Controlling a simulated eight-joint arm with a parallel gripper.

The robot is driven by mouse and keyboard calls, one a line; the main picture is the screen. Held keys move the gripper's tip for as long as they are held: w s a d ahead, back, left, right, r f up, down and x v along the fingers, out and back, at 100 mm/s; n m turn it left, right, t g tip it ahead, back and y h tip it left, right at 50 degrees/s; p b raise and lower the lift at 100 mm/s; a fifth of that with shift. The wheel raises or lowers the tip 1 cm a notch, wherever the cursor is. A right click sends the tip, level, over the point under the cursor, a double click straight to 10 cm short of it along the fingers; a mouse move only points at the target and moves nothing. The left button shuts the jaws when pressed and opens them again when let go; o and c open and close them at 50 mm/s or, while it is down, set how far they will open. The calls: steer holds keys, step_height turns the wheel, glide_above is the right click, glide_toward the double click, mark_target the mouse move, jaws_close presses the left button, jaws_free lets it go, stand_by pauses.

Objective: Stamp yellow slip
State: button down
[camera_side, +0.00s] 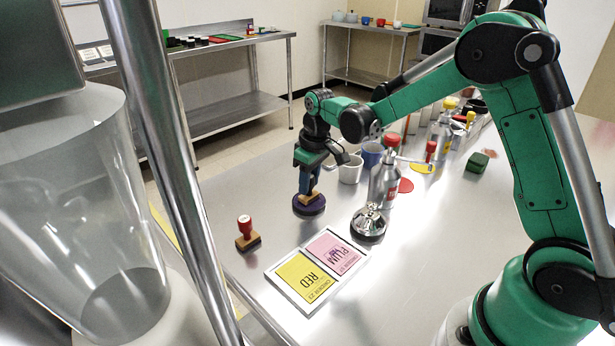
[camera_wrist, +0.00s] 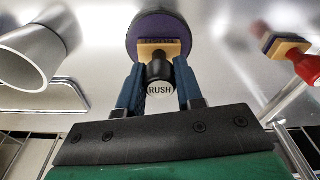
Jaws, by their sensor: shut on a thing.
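The yellow slip (camera_side: 298,277), printed RED, lies in a shallow silver tray (camera_side: 286,294) beside a pink slip (camera_side: 345,262) printed PLUM. My gripper (camera_side: 308,186) is shut on a stamp with a black handle capped RUSH (camera_wrist: 160,89) and a wooden block (camera_wrist: 160,48). The stamp is at a round purple ink pad (camera_side: 309,209), which also shows in the wrist view (camera_wrist: 150,22). The block is on or just above the pad; I cannot tell if they touch. A red-handled stamp (camera_side: 246,233) stands left of the tray.
Behind are a white mug (camera_side: 351,170), a blue mug (camera_side: 372,154), a metal bottle with a red top (camera_side: 384,183) and a green block (camera_side: 477,163). The table is bare front right of the tray.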

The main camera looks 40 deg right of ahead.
steer(key=shift+r, duration=3.5)
steer(key=shift+a, duration=0.1)
steer(key=s+a, duration=1.3)
steer(key=shift+w+a+f, duration=0.1)
steer(key=shift+f, duration=1.55)
steer(key=shift+w+a+f, duration=0.1)
steer(key=shift+f, duration=1.5)
steer(key=shift+f, duration=0.55)
